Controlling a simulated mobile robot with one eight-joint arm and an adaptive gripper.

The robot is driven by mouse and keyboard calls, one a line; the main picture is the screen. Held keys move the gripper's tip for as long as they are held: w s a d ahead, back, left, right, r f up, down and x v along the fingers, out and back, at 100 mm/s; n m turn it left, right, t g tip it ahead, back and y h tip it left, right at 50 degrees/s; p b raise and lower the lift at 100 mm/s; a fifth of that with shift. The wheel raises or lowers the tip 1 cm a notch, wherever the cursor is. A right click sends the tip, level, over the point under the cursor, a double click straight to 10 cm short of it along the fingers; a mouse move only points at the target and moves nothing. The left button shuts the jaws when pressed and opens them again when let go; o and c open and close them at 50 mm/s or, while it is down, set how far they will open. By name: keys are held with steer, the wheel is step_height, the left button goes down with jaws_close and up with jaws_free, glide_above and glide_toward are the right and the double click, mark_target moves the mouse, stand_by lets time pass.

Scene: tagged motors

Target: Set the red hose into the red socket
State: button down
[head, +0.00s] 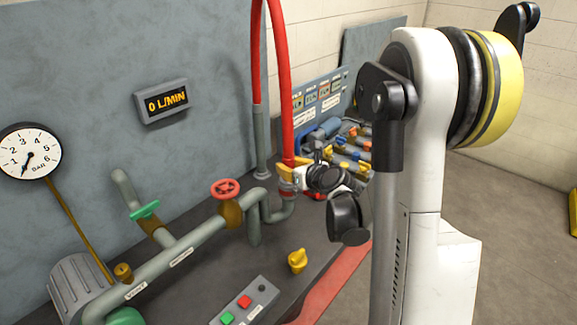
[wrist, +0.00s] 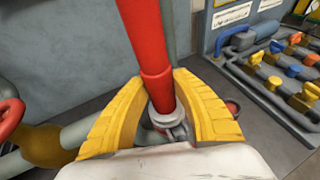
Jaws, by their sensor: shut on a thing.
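The red hose (head: 284,90) arcs down from above in the head view, with its other leg running into an upright grey pipe (head: 260,140). My gripper (head: 290,174) is shut on its lower end, just above a bent grey pipe (head: 281,208). In the wrist view, the yellow fingers (wrist: 163,80) flank the red hose (wrist: 148,40), which runs down to a pale metal collar (wrist: 166,119). The fingers and wrist hide part of the joint there. I cannot tell whether the hose end is seated, and no red socket is clearly identifiable.
A red handwheel (head: 225,189) and yellow knob (head: 297,261) are near the hose end. A button box (head: 245,302) stands at the bench front. A rack of coloured valves (wrist: 280,75) lies to the right. Open floor (head: 500,240) lies beyond my arm.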

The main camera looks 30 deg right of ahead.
steer(key=c, duration=1)
jaws_free()
steer(key=shift+c, duration=0.2)
steer(key=v, duration=1.2)
steer(key=s+a+n+g+y+b, duration=0.2)
steer(key=s+a+n+g, duration=0.3)
steer(key=a+n, duration=1.2)
steer(key=s+a+n+g+h, duration=0.1)
steer(key=s+n+h, duration=0.1)
steer(key=s+n, duration=0.9)
steer(key=f+n, duration=0.1)
steer(key=n, duration=0.7)
steer(key=shift+g, duration=0.3)
